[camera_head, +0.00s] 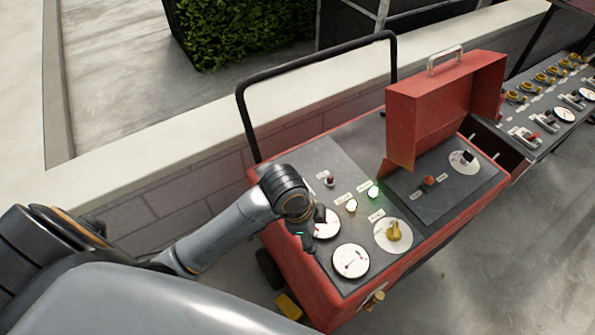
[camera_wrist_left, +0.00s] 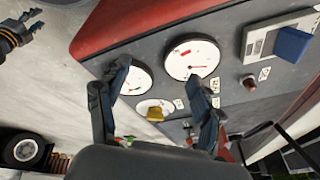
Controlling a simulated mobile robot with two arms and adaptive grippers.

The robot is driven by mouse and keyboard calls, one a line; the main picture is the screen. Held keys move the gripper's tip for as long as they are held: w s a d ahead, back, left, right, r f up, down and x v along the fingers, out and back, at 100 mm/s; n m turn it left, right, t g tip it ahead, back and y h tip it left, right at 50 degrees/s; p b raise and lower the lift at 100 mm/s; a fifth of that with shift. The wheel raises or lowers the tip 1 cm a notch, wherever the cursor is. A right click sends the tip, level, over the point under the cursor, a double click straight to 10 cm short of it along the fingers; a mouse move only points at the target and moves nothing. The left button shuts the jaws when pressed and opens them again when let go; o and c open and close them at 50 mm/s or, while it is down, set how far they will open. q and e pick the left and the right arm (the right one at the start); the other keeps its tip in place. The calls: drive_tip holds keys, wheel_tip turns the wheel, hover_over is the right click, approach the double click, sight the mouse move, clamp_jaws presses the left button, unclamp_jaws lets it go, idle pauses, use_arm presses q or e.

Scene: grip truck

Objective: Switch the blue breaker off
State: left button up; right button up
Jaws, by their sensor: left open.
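The blue breaker (camera_wrist_left: 292,43) shows in the left wrist view as a blue lever on a pale plate, at the upper right of the grey panel. In the head view I cannot make it out; my left arm covers part of that panel. My left gripper (camera_head: 313,229) is over the red machine's panel, near the white gauges. In the left wrist view my left gripper (camera_wrist_left: 160,78) is open and empty, its fingers apart in front of two gauges. The blue lever lies to the right of the fingers, apart from them. What looks like my right gripper (camera_wrist_left: 18,32) shows small at the upper left.
The panel carries a yellow knob (camera_head: 394,231), a lit green lamp (camera_head: 373,192) and a gauge (camera_head: 351,261). A raised red lid (camera_head: 430,115) stands over the right part. A black rail (camera_head: 316,66) rises behind. Another panel (camera_head: 545,110) stands at the right.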

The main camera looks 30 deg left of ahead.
use_arm(q)
drive_tip(key=w+a+r+m+g+y, duration=0.2)
drive_tip(key=w+a+r+m, duration=0.9)
drive_tip(key=w, duration=0.3)
drive_tip(key=shift+n, duration=0.3)
drive_tip(key=f, duration=0.4)
drive_tip(key=a+f, duration=0.1)
drive_tip(key=f, duration=0.8)
drive_tip(key=shift+s+a+f, duration=0.1)
drive_tip(key=shift+a+f, duration=0.1)
drive_tip(key=shift+f, duration=0.05)
drive_tip(key=shift+p, duration=0.3)
drive_tip(key=c, duration=1.2)
